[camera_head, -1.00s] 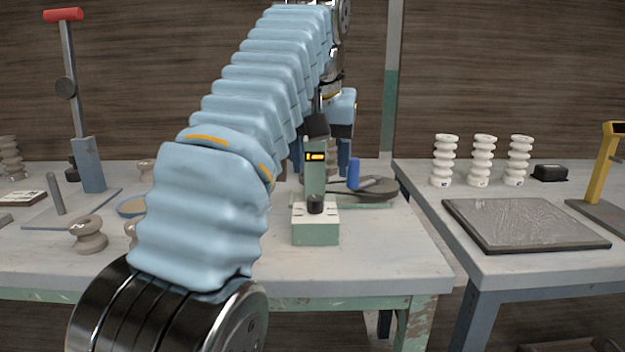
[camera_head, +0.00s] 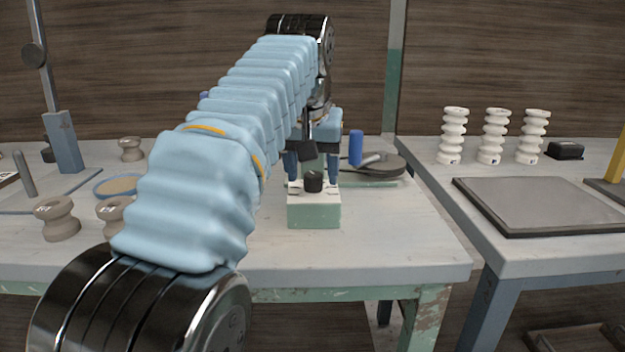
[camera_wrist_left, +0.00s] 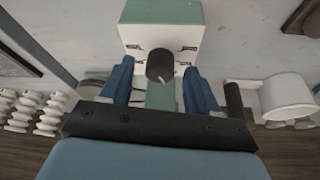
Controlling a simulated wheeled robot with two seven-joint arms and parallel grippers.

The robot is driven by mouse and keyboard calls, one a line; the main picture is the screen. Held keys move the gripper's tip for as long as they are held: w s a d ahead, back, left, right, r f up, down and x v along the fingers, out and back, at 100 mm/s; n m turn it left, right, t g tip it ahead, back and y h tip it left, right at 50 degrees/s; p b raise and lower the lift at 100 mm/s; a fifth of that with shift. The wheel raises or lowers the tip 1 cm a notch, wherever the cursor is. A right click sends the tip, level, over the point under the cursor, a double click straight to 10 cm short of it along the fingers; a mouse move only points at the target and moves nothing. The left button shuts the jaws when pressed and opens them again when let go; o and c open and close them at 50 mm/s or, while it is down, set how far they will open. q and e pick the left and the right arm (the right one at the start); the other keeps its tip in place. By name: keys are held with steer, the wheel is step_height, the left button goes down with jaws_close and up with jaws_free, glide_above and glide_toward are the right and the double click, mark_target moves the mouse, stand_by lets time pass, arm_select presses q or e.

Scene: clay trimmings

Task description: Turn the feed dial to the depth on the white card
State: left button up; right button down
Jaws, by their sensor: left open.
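The feed dial is a black round knob (camera_head: 313,182) on the white top of a small green box (camera_head: 314,211). It also shows in the left wrist view (camera_wrist_left: 160,66), with dark marks around it on the white plate (camera_wrist_left: 184,40). My left gripper (camera_head: 312,172) is open, its blue fingers on either side of the dial. In the left wrist view its fingertips (camera_wrist_left: 158,73) appear apart from the knob, with gaps. I cannot make out a white card for certain. The post's display is hidden behind my left arm and gripper. My right gripper is out of view.
A blue upright handle (camera_head: 356,148) and dark round disc (camera_head: 385,165) stand behind the dial to the right. Spool-shaped clay pieces (camera_head: 57,218) and a blue-rimmed dish (camera_head: 118,187) lie left. White stacks (camera_head: 453,136) and a grey slab (camera_head: 540,204) are on the right table.

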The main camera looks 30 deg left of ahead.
arm_select(q)
steer(key=shift+w+f, duration=0.2)
steer(key=shift+f, duration=0.45)
steer(key=c, duration=1)
steer(key=shift+a, duration=0.1)
steer(key=shift+c, duration=0.2)
